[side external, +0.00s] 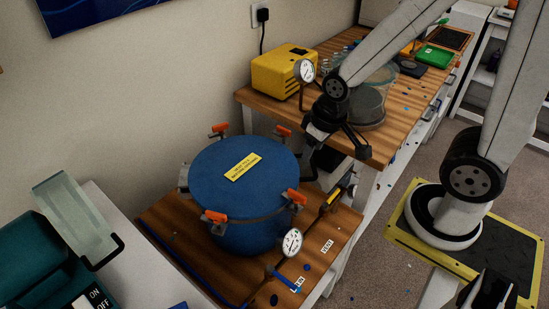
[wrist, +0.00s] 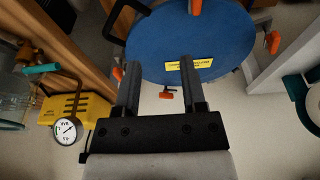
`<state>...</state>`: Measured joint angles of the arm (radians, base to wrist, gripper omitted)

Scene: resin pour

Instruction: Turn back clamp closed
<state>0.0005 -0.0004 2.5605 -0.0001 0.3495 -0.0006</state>
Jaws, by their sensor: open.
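The blue pressure pot (side external: 245,200) stands on the wooden bench, with a yellow label (side external: 243,166) on its lid. Orange-handled clamps sit around the lid rim. The two at the back are the back left clamp (side external: 218,130) and the back right clamp (side external: 283,131); a front right clamp (side external: 296,196) and a front left clamp (side external: 214,216) are nearer. My gripper (side external: 340,143) is apart from the pot, to its right and above the bench. In the wrist view my gripper (wrist: 158,78) is open and empty, its fingers overlapping the pot lid (wrist: 225,40). An orange clamp handle (wrist: 166,96) shows between them, farther away.
A yellow box (side external: 285,70) and a gauge on a stand (side external: 304,71) are behind my gripper, near a clear round chamber (side external: 372,100). A second gauge (side external: 291,242) and valve pipe (side external: 325,205) stand at the pot's front right. The wall runs behind the pot.

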